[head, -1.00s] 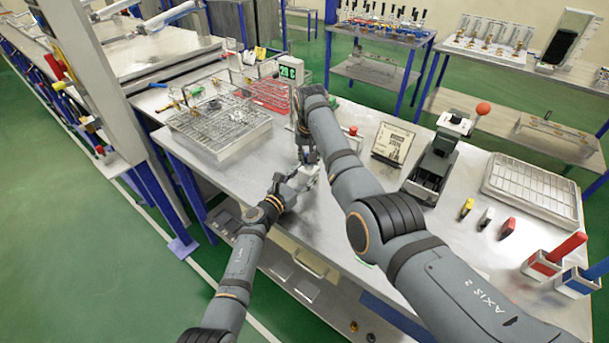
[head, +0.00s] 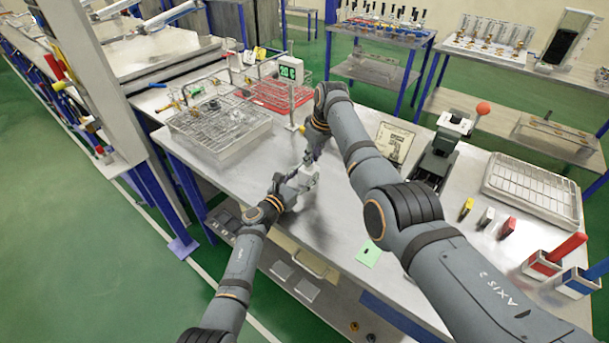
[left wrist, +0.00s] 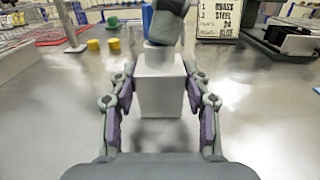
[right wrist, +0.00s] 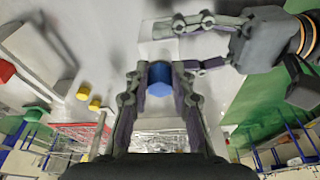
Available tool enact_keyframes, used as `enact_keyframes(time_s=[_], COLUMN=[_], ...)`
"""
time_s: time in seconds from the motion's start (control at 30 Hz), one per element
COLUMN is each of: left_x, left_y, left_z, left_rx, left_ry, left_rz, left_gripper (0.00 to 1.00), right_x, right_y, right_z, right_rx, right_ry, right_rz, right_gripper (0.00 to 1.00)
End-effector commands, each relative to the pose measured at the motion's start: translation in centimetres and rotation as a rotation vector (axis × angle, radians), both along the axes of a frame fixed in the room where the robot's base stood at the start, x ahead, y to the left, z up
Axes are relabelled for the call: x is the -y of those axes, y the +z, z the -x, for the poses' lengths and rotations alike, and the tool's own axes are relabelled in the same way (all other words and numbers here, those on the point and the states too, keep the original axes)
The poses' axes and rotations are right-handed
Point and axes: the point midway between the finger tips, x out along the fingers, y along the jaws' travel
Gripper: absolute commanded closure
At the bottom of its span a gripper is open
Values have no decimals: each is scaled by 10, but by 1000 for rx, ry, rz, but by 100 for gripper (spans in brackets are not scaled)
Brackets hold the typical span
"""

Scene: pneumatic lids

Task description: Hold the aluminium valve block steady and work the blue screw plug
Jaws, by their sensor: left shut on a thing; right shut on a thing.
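The aluminium valve block (left wrist: 160,85) stands upright between the fingers of my left gripper (left wrist: 160,100), which is shut on its sides. In the right wrist view the block (right wrist: 158,45) shows beyond my right gripper (right wrist: 158,88), with my left gripper (right wrist: 195,45) reaching it from the right. My right gripper is shut on the blue screw plug (right wrist: 159,78), over the top of the block. I cannot tell how deep the plug sits in it. In the head view both grippers meet near the bench's front, where the arms hide most of the block.
Yellow caps (left wrist: 114,44) lie on the bench behind the block. A wire basket (head: 220,128) stands at left. A sign (head: 393,145) and a press with a red knob (head: 440,150) stand at right. A green card (head: 368,252) lies on clear bench near the front.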

Motion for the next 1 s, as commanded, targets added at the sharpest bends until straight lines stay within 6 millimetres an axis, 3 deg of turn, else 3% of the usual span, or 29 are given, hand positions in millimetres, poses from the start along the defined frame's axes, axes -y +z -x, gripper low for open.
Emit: enact_keyframes(time_s=[0.3, 0.53, 0.57, 0.73, 0.97, 1.0], left_x=[0, 0, 0, 0, 0, 0], left_y=[0, 0, 0, 0, 0, 0], left_z=[0, 0, 0, 0, 0, 0], left_rx=[0, -1, -1, -1, -1, -1], left_ry=[-1, -1, -1, -1, -1, 0], left_rz=[0, 1, 1, 1, 0, 0], left_gripper=[100, 100, 100, 100, 100, 100], right_x=[1, 1, 1, 1, 1, 1], right_y=[2, 1, 1, 0, 0, 0], right_z=[-3, -2, -2, -2, -2, -2], right_rx=[3, 2, 2, 1, 1, 1], right_ry=[163, 178, 178, 177, 176, 176], right_rz=[1, -1, -1, 0, 0, 0], right_gripper=[100, 100, 74, 51, 50, 56])
